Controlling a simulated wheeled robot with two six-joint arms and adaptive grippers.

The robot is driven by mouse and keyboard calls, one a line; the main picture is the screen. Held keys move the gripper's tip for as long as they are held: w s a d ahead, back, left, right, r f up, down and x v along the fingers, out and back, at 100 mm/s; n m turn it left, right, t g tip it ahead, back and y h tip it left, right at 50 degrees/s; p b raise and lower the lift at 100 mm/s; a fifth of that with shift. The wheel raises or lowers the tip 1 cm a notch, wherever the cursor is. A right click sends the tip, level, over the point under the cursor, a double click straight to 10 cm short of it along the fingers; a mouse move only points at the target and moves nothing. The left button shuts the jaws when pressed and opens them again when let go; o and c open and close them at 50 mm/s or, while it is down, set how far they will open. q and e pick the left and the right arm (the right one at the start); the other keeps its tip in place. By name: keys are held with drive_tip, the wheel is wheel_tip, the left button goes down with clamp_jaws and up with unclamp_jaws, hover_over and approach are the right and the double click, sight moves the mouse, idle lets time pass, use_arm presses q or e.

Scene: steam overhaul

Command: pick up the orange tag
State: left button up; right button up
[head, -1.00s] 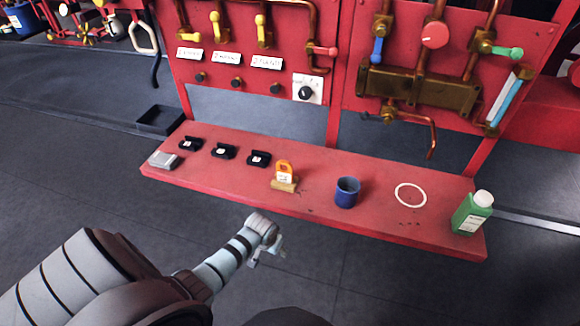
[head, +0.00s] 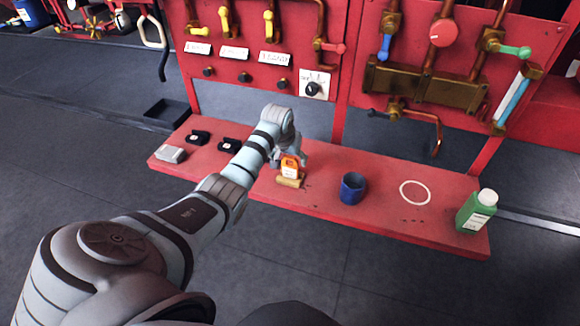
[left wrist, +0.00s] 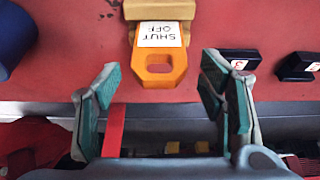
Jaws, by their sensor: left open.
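The orange tag (head: 290,165) stands upright on a small tan block (head: 289,182) on the red shelf (head: 330,198). In the left wrist view the tag (left wrist: 158,66) has a white label reading "SHUT OFF" and a hole near its end; it shows between my open fingers, ahead of them. My left gripper (head: 299,153) is at the tag's back side in the head view, with the fingers partly hidden. In the left wrist view my left gripper (left wrist: 160,78) is open and empty, its green pads on either side of the tag. My right gripper is out of view.
A blue mug (head: 352,188) stands to the right of the tag. A white ring (head: 415,193) and a green bottle (head: 477,211) are farther right. Black clips (head: 199,138) and a grey box (head: 170,154) are at left. The red pipe panel rises behind.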

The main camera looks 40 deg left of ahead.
use_arm(q)
drive_tip(key=shift+x, duration=0.85)
drive_tip(key=shift+r, duration=0.1)
drive_tip(key=c, duration=1.2)
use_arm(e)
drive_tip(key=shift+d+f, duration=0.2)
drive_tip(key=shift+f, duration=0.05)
use_arm(q)
drive_tip(key=shift+o, duration=0.2)
